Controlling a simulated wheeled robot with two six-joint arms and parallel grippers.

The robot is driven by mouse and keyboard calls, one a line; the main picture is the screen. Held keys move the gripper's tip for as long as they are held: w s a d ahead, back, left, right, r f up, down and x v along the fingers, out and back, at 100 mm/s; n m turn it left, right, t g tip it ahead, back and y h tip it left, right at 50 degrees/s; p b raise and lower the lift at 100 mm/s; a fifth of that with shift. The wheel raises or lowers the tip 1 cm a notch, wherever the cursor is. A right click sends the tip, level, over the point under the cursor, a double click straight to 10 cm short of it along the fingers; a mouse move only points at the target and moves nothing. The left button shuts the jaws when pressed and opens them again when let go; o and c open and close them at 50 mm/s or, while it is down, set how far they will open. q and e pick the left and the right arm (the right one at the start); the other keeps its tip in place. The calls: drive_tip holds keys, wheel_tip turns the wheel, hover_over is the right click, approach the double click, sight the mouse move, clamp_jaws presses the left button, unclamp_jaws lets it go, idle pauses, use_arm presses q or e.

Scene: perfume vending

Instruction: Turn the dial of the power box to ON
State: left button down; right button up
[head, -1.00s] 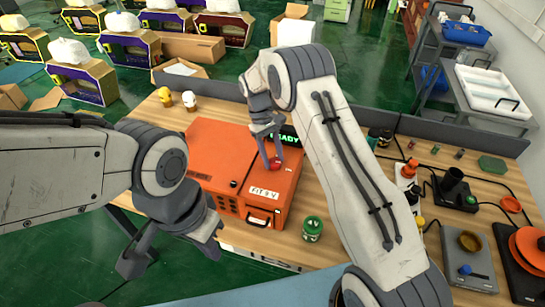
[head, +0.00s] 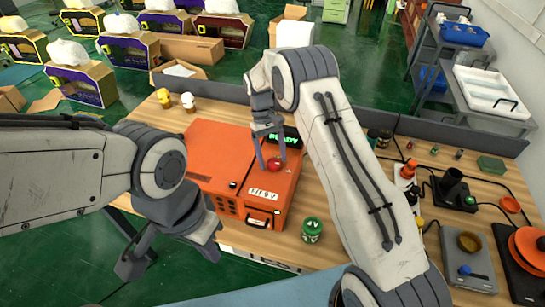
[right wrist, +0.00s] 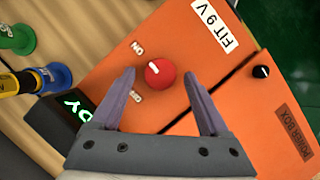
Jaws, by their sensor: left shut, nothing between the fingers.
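The orange power box (head: 225,150) sits on the wooden table, with a round red dial (head: 276,164) on its top. In the right wrist view the dial (right wrist: 160,73) has a white mark pointing to the upper left, between two small white labels; the upper label (right wrist: 138,48) reads as ON turned over, the lower one (right wrist: 135,97) is unclear. My right gripper (head: 271,160) is open above the box, its fingers spread either side of the dial with gaps. My left gripper (head: 140,262) is shut and empty, left of the box's front.
A lit green READY display (head: 284,138) stands at the box's back right edge. A green-lidded jar (head: 312,230) stands right of the box. Bottles (head: 407,172) and small devices fill the table's right side.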

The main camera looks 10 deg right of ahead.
idle(0.3)
drive_tip(key=shift+w+r, duration=0.2)
drive_tip(key=shift+r, duration=0.1)
drive_tip(key=b+v, duration=0.2)
drive_tip(key=v, duration=0.7)
drive_tip(key=shift+r, duration=0.3)
drive_tip(key=shift+w+a, duration=0.1)
